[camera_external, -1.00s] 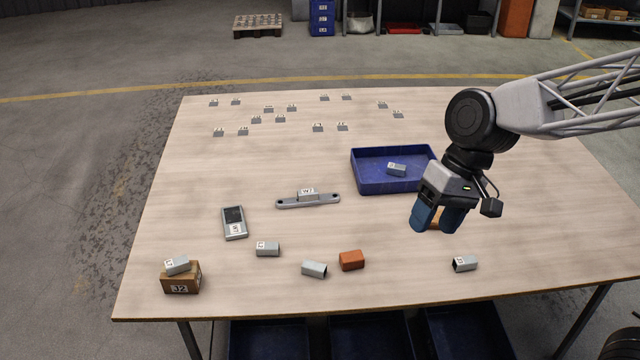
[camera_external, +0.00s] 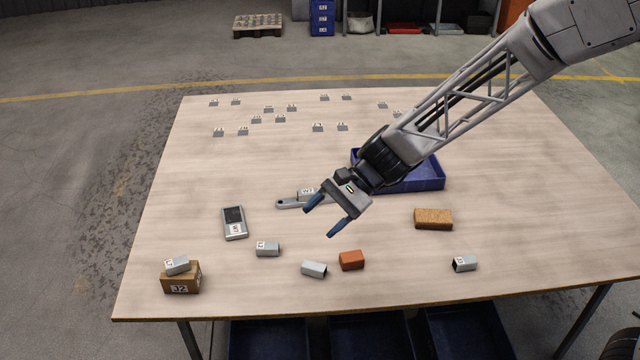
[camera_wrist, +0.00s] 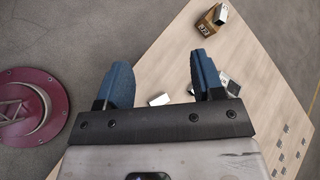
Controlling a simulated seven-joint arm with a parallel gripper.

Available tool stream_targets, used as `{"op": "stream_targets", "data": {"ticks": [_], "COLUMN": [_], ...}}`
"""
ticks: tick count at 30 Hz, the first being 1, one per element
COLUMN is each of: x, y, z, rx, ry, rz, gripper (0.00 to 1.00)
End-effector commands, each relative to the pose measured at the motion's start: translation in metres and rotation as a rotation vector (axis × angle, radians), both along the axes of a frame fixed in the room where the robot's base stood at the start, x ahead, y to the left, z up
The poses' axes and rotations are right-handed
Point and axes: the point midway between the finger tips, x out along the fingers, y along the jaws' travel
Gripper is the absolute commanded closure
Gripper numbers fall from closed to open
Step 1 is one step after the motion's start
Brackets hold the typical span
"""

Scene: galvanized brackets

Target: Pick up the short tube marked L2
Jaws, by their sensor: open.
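Several short grey tubes lie on the table. One left of centre (camera_external: 268,249) has a small white label that seems to read L2, though it is too small to be sure. Another tube (camera_external: 314,270) lies nearer the front with no readable label. A labelled tube (camera_external: 465,264) lies at the right, and one (camera_external: 177,265) rests tilted on a brown box (camera_external: 181,283). My gripper (camera_external: 320,220) is open and empty above the table, right of and behind the left-of-centre tube. In the wrist view, a pale tube (camera_wrist: 160,99) shows between the blue fingers.
An orange block (camera_external: 351,260) and a cork-like block (camera_external: 433,219) lie on the table. A grey meter (camera_external: 234,223) and a flat bar (camera_external: 287,203) lie behind the tubes. My arm partly covers the blue tray (camera_external: 428,183). Small labelled pieces stand at the back.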

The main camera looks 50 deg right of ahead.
Motion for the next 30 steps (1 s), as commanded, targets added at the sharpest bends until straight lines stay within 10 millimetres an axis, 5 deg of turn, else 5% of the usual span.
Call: {"op": "stream_targets", "data": {"ticks": [18, 30], "x": [0.120, 0.159], "y": [-0.045, -0.078], "z": [-0.138, -0.217], "rx": [0.328, 0.467], "ry": [0.213, 0.299], "rz": [-0.496, -0.743], "gripper": [0.38, 0.38]}}
